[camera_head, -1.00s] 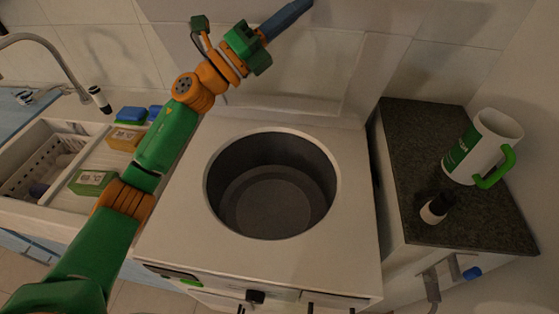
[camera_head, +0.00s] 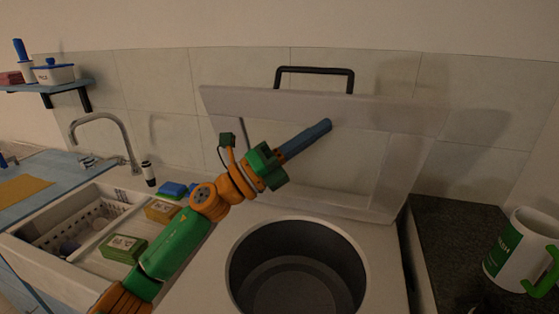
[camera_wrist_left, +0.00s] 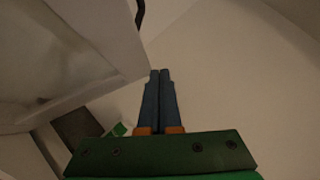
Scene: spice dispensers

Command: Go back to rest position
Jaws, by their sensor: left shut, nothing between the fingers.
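My left gripper (camera_head: 326,126) is at the end of my green and orange arm, which comes in from the lower left in the head view. Its blue fingers point up and right, in front of the raised white lid (camera_head: 390,150) as seen from the head. In the left wrist view the two blue fingers (camera_wrist_left: 160,75) lie side by side, shut, with nothing between them. My right gripper is in neither view.
A round dark pot well (camera_head: 297,270) opens in the white unit below the lid. The lid has a black handle (camera_head: 315,70). A white mug (camera_head: 512,250) stands on the dark counter (camera_head: 450,225) at right. A sink tray (camera_head: 110,195), tap (camera_head: 110,125) and boxes are at left.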

